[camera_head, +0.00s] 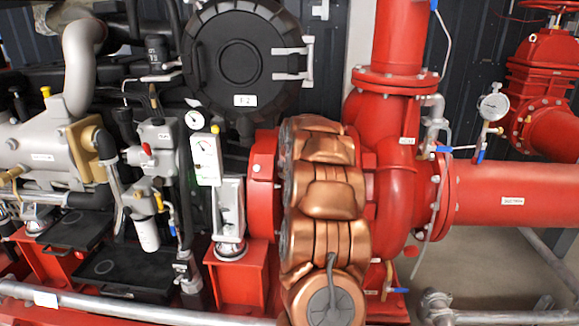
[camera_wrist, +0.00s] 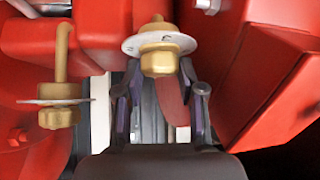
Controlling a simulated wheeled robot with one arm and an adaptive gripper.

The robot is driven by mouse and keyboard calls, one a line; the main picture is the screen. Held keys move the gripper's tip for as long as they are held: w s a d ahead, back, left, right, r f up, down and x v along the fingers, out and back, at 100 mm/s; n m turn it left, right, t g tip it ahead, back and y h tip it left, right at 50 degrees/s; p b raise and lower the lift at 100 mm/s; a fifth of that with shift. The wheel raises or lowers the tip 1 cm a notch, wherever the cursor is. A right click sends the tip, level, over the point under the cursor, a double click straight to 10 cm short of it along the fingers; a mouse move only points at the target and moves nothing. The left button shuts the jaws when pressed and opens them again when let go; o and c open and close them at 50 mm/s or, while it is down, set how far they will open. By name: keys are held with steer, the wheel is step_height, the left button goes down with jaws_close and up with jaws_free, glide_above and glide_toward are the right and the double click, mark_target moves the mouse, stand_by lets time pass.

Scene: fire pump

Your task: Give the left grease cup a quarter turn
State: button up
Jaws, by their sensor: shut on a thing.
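Two brass grease cups, each with a pale round plate, show in the wrist view. One grease cup (camera_wrist: 160,62) is between the fingers of my gripper (camera_wrist: 160,72), which is shut on it. Its plate, with dark marks on it, sits just beyond the fingertips. The other grease cup (camera_wrist: 60,117) is at the left of the wrist view, on a bent brass pipe, apart from my fingers. The pictures do not settle which is the left one on the machine. In the head view my copper-coloured arm hides this area, and neither cup nor gripper shows.
Red housings (camera_wrist: 262,75) stand close on the right of my gripper in the wrist view. In the head view the red pump casing (camera_head: 392,200) is right of my arm. A white gauge box (camera_head: 207,158) and the engine's round black cover (camera_head: 235,70) are left of it.

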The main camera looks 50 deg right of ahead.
steer(key=shift+f+m+g+h+b, duration=0.1)
steer(key=shift+m+g+h+b, duration=0.45)
steer(key=shift+m+b, duration=0.35)
steer(key=shift+a+m, duration=0.15)
steer(key=shift+m, duration=0.15)
steer(key=o, duration=1.1)
steer(key=shift+o, duration=0.2)
steer(key=shift+w, duration=0.1)
steer(key=shift+r, duration=0.2)
